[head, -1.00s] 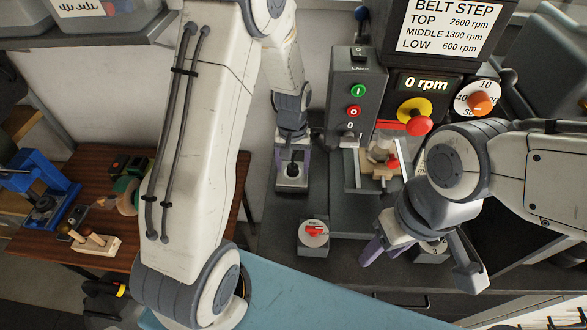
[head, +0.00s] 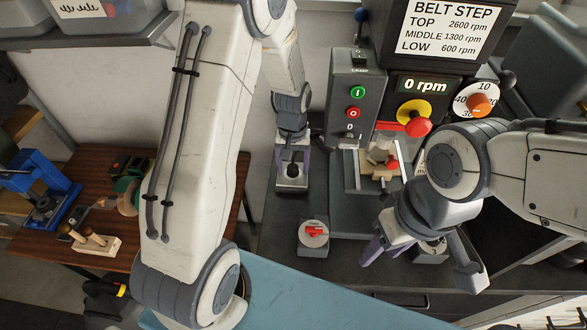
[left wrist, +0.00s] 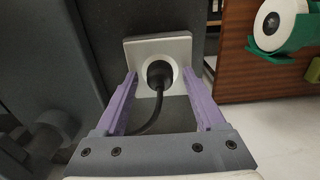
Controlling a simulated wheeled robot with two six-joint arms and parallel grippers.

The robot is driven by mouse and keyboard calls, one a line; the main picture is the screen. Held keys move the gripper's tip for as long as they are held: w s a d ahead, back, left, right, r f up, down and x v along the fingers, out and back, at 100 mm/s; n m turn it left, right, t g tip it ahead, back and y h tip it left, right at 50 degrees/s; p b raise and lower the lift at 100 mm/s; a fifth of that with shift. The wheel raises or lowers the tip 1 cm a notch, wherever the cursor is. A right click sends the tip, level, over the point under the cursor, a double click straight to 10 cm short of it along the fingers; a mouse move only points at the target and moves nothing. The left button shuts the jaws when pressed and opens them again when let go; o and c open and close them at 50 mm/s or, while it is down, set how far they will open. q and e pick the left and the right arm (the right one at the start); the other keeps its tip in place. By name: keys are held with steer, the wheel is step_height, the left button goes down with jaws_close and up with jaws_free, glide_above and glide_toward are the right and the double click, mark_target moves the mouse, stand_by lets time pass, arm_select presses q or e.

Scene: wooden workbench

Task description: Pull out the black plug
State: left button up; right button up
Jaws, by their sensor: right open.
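The black plug (left wrist: 159,74) sits in a white wall-type socket plate (left wrist: 178,46) in the left wrist view. Its black cable (left wrist: 151,121) hangs down and curves left. My left gripper (left wrist: 160,80) is open, with one purple finger on each side of the plug and a gap to it on both sides. In the head view, my left gripper (head: 292,164) reaches down by the socket, and the plug (head: 292,171) shows small and dark between its fingers. My right gripper (head: 420,263) is open and empty over the bench front at the right.
A grey control box (head: 353,98) with green and red buttons stands just right of my left gripper. A red-knobbed switch box (head: 313,237) is in front. The drill press has a yellow-based red stop knob (head: 418,127). A side table (head: 105,222) holds tools at left.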

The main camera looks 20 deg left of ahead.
mark_target(293, 166)
arm_select(q)
jaws_close()
steer(key=shift+r, duration=0.15)
steer(key=shift+r+p, duration=2.6)
steer(key=shift+r, duration=0.25)
